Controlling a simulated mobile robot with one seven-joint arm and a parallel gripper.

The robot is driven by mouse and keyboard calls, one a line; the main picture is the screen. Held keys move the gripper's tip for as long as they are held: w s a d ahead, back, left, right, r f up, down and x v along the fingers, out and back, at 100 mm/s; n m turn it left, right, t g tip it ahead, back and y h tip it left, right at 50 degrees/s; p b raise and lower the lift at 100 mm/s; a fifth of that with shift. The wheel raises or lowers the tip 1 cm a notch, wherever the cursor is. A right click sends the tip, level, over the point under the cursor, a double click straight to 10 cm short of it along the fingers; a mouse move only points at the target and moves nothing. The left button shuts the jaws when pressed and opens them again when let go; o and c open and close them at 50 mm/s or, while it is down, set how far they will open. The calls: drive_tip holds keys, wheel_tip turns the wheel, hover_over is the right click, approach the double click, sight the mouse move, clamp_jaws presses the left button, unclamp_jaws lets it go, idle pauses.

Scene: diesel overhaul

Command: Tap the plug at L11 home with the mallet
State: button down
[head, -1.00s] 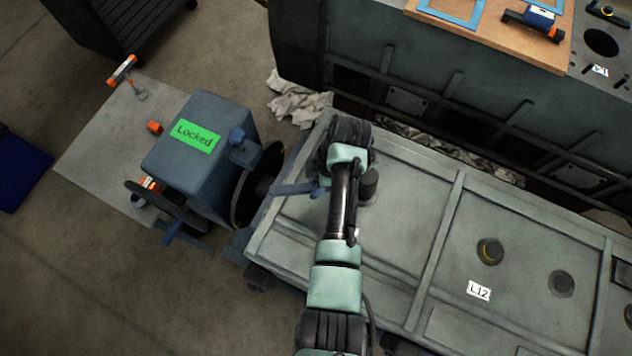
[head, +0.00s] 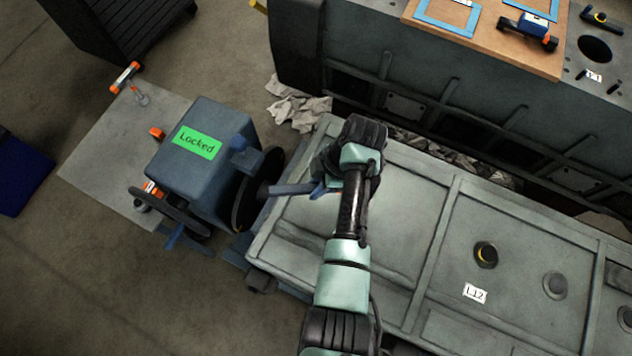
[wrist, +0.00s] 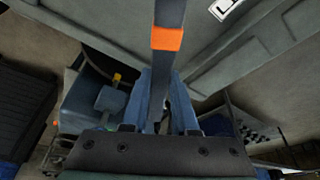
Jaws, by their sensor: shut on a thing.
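My gripper (head: 320,188) is above the left end of the grey engine cover, partly hidden by my arm. In the wrist view its blue fingers (wrist: 163,78) are shut on the mallet's dark handle (wrist: 169,15), which has an orange band and runs out of the top of the picture. The mallet's head is out of the wrist view and cannot be made out in the head view. A blue-grey bar (head: 290,189), apparently the handle's free end, points left from the gripper. The plug at L11 is not visible; my arm covers that area. A cut-off white label (wrist: 224,7) shows at the wrist view's top.
A blue box marked Locked (head: 205,150) and a dark disc (head: 247,190) stand just left of the cover. Crumpled rags (head: 298,108) lie behind.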

wheel_tip(320, 180, down, 6)
drive_tip(key=b, duration=0.5)
drive_tip(key=shift+f+b, duration=0.25)
drive_tip(key=shift+b, duration=0.15)
wheel_tip(320, 180, up, 8)
drive_tip(key=p, duration=0.7)
drive_tip(key=shift+f, duration=0.1)
